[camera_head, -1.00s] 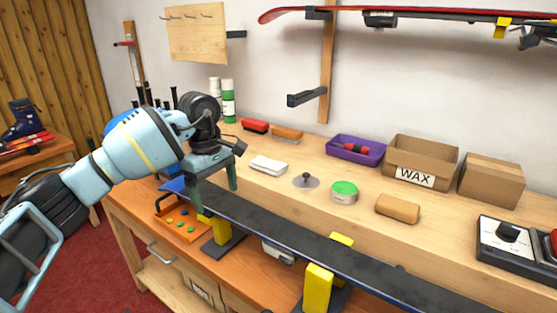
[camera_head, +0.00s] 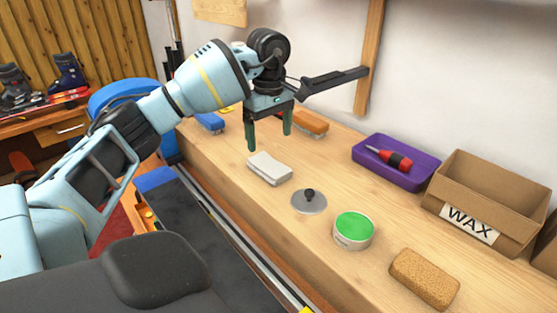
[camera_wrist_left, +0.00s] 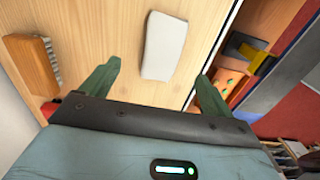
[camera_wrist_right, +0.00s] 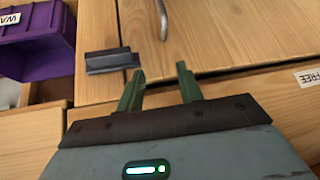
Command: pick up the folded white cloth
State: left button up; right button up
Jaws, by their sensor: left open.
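The folded white cloth (camera_head: 270,168) lies flat on the wooden bench top. In the left wrist view the cloth (camera_wrist_left: 163,47) shows ahead of and between my fingertips. My left gripper (camera_head: 268,142) is open and empty, just above and behind the cloth in the head view, and not touching it. Its fingers point down. My right gripper (camera_wrist_right: 160,70) shows only in its own wrist view; its fingers are apart with nothing between them, in front of wooden drawer fronts.
An orange brush (camera_head: 310,123) and a blue brush (camera_head: 210,122) lie behind the cloth. A grey disc with a knob (camera_head: 309,201), a green-topped tin (camera_head: 353,230), a cork block (camera_head: 424,279), a purple tray (camera_head: 396,174) and a WAX box (camera_head: 487,203) stand to the right.

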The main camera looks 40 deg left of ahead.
aim_at(268, 164)
pick_arm(q)
jog(key=shift+s+f, duration=0.25)
jog(key=shift+f, duration=1.1)
jog(key=shift+a+f, duration=0.1)
jog(key=shift+f, duration=2.45)
jog(key=shift+c, duration=0.5)
jog(key=c, duration=1)
